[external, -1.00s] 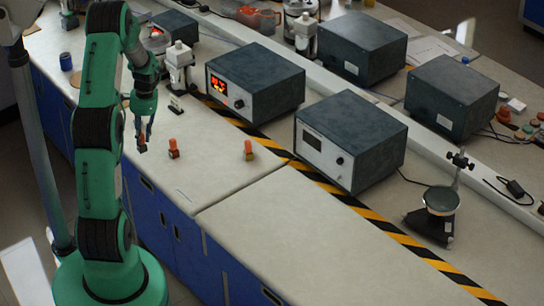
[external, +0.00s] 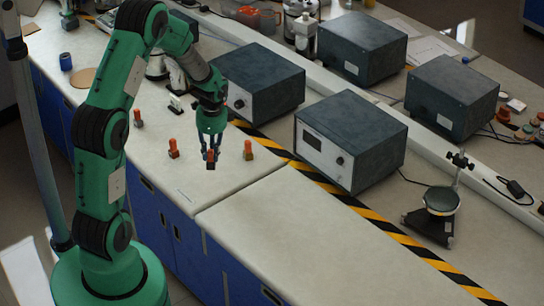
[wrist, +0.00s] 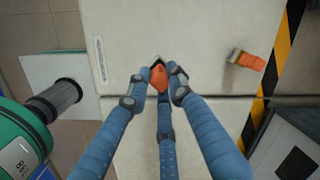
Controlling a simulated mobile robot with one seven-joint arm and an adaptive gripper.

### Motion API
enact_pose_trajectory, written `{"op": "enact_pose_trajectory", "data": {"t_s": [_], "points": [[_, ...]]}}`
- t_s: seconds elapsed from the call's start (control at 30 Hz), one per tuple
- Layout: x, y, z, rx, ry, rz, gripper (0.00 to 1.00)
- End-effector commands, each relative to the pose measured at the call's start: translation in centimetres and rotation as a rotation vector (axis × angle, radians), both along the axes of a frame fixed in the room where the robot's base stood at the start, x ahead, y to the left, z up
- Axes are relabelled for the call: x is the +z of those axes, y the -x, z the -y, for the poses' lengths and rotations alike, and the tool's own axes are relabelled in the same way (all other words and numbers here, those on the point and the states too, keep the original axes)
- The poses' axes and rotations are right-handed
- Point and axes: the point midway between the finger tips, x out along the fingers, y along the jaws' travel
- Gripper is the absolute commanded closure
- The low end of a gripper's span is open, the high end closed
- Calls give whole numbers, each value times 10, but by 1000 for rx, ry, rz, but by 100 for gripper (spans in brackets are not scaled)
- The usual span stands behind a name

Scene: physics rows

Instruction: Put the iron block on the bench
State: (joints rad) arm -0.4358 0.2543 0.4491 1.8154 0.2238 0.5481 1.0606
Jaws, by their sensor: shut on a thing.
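My gripper (external: 211,156) points down over the front of the bench (external: 240,195), with its fingers closed around a small dark block with an orange top (external: 211,165). In the wrist view the orange top of this held block (wrist: 158,77) shows between the fingertips, with a dark edge beyond it. Whether the block touches the bench or hangs just above it, I cannot tell. Three similar orange-topped blocks stand on the bench: a left one (external: 138,118), a middle one (external: 173,149) and a right one (external: 248,150). No label tells which is iron.
A dark instrument box (external: 258,80) and another box with a white front (external: 350,140) stand behind the blocks. Yellow-black tape (external: 330,185) runs in front of the second box. A small stand (external: 440,205) is at the right. The bench's front right is clear.

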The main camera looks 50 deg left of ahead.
Motion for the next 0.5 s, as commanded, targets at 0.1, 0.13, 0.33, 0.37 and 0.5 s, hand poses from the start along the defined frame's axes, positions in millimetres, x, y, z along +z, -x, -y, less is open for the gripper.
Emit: {"op": "enact_pose_trajectory", "data": {"t_s": [0.1, 0.13, 0.33, 0.37, 0.5], "points": [[2, -10, 39, -108, 2, 2, 100], [2, -12, 49, -135, 2, 3, 100], [2, -19, 111, -314, 4, 2, 100], [2, -20, 120, -340, 3, 3, 100], [1, -20, 163, -463, 5, 3, 100]]}}
